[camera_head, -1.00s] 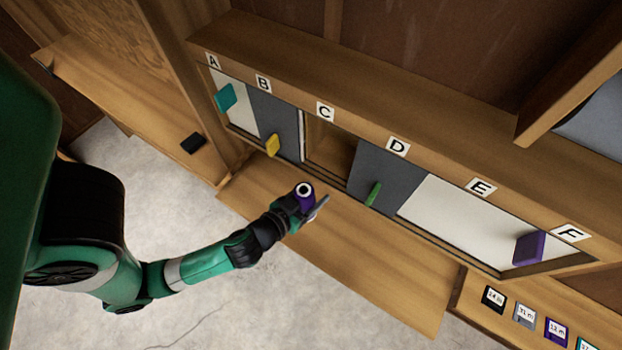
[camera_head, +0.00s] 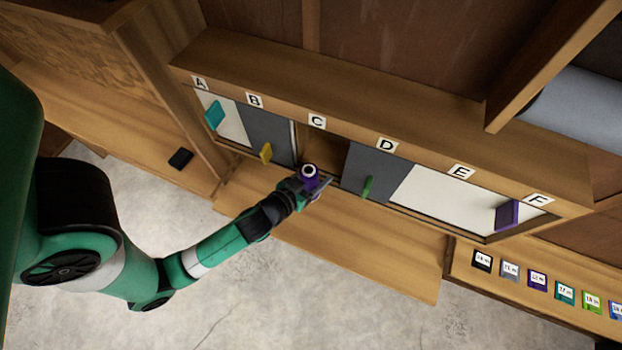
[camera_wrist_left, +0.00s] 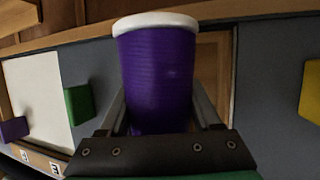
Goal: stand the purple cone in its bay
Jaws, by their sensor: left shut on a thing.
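The purple cone (camera_head: 309,172) is a thread cone with a white top. My left gripper (camera_head: 316,187) is shut on it and holds it at the front of the open bay C (camera_head: 325,157). In the left wrist view the purple cone (camera_wrist_left: 158,75) stands upright between the two fingers (camera_wrist_left: 160,118), and the bay's wooden opening shows behind it. Its lower end is hidden by the gripper mount. I cannot tell whether it touches the bay floor. My right gripper is not in view.
Grey panels with a yellow handle (camera_head: 266,153) and a green handle (camera_head: 368,187) flank the opening. White panels carry a teal handle (camera_head: 214,115) and a purple handle (camera_head: 507,214). A bare wooden ledge (camera_head: 340,250) lies below. Several coloured cards (camera_head: 538,279) lie at the right.

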